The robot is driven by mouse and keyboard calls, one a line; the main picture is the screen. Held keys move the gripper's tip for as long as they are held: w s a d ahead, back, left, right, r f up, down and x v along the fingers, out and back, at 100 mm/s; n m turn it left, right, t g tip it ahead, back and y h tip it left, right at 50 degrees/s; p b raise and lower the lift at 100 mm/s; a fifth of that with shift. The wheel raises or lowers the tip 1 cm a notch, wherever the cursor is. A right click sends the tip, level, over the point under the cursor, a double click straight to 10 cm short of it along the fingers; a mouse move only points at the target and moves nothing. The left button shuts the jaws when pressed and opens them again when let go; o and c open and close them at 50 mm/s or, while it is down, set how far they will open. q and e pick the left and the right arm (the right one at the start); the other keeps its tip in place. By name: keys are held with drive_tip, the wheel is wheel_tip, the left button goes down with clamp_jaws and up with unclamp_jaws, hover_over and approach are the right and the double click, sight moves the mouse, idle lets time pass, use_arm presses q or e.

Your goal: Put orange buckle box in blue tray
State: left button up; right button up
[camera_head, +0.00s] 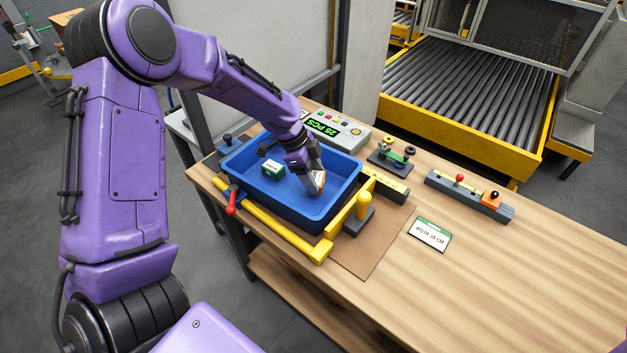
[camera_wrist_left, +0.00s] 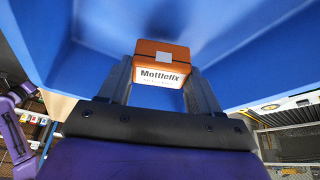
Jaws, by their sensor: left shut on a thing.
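The blue tray (camera_head: 331,214) stands on the wooden table inside a yellow corner frame. My left gripper (camera_head: 318,181) reaches down into it, over its right part. The gripper is shut on the orange buckle box (camera_head: 320,180), a small orange box with a white label. In the left wrist view the orange buckle box (camera_wrist_left: 162,64) sits between the two fingers (camera_wrist_left: 160,80), with "Mottlefix" on its label and blue tray walls (camera_wrist_left: 240,60) around it. I cannot tell whether the box touches the tray floor. My right gripper is not in view.
A red-handled clamp (camera_head: 232,201) and a yellow-handled one (camera_head: 364,203) flank the tray. The table's right side is mostly clear.

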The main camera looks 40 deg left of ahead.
use_arm(q)
drive_tip(key=shift+s+f+p, duration=0.35)
drive_tip(key=shift+s+f, duration=0.3)
drive_tip(key=shift+f, duration=0.5)
drive_tip(key=shift+w+f, duration=0.2)
drive_tip(key=shift+w, duration=0.15)
drive_tip(key=o, duration=1.2)
drive_tip(key=shift+c, duration=0.2)
drive_tip(key=shift+s+r, duration=0.15)
drive_tip(key=shift+s, duration=0.1)
drive_tip(key=v, duration=1.1)
drive_tip(key=shift+r+b, duration=0.4)
drive_tip(key=shift+a, duration=0.1)
